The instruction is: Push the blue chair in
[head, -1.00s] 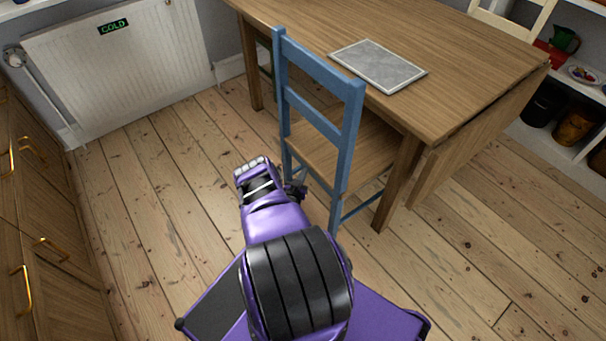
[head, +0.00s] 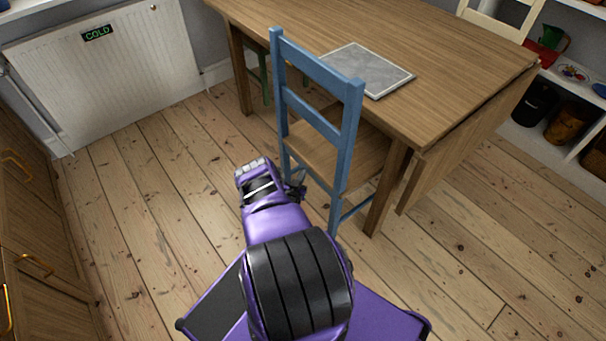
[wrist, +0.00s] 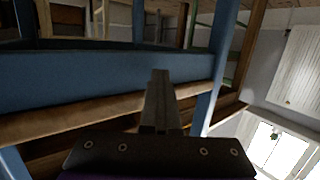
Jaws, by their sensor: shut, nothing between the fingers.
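The blue chair (head: 350,118) stands upright at the near side of the wooden table (head: 440,60), its back towards me. Its wooden seat (head: 355,160) lies partly under the tabletop. My gripper (head: 298,188) is low beside the left post of the chair's back; the chair and my arm partly hide it. In the wrist view my gripper (wrist: 160,95) is shut and empty, pointing at a blue crossbar (wrist: 100,78) of the chair with the brown seat edge below it. I cannot tell whether the fingers touch the chair.
A grey tray-like mat (head: 365,70) lies on the table near the chair. A white radiator (head: 105,70) is at the back left, and wooden cabinets (head: 40,235) line the left edge. A cream chair (head: 500,18) stands at the far side. Floorboards left of the chair are clear.

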